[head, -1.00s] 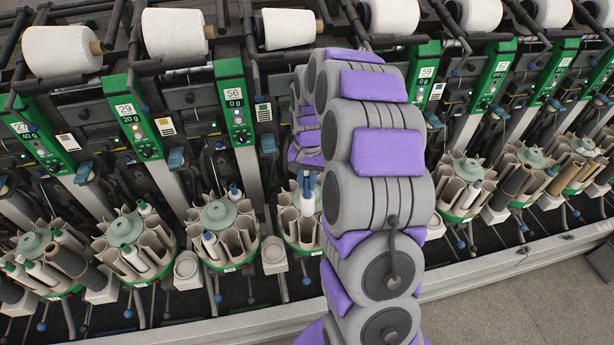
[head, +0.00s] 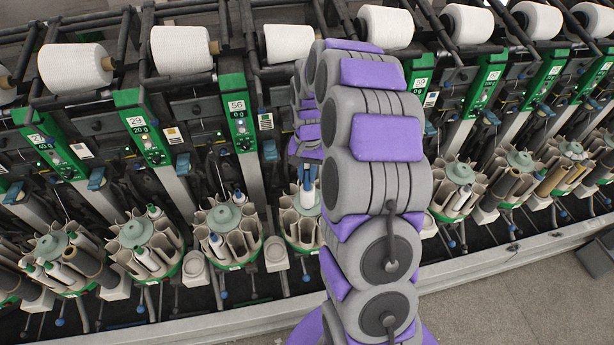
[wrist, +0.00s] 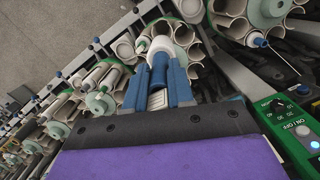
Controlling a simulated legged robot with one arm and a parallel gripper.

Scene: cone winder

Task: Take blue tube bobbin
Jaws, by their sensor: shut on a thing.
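The blue tube bobbin (wrist: 160,67) has a blue end and a white body (wrist: 163,46). My gripper (wrist: 159,78), with blue fingers, is shut on its blue end in the wrist view. The white body points away from my gripper into a round magazine of pale pockets (wrist: 190,50). I cannot tell how far it sits inside a pocket. In the head view the bobbin's white body (head: 307,198) shows below my gripper (head: 307,177), over the magazine (head: 297,228). My arm hides the right part of that magazine.
Neighbouring magazines (head: 228,232) (head: 147,245) stand close by in a row, holding several tubes. A green control panel (wrist: 292,128) is near at lower right in the wrist view. White yarn cones (head: 181,50) hang above. Grey floor (head: 490,295) is open in front.

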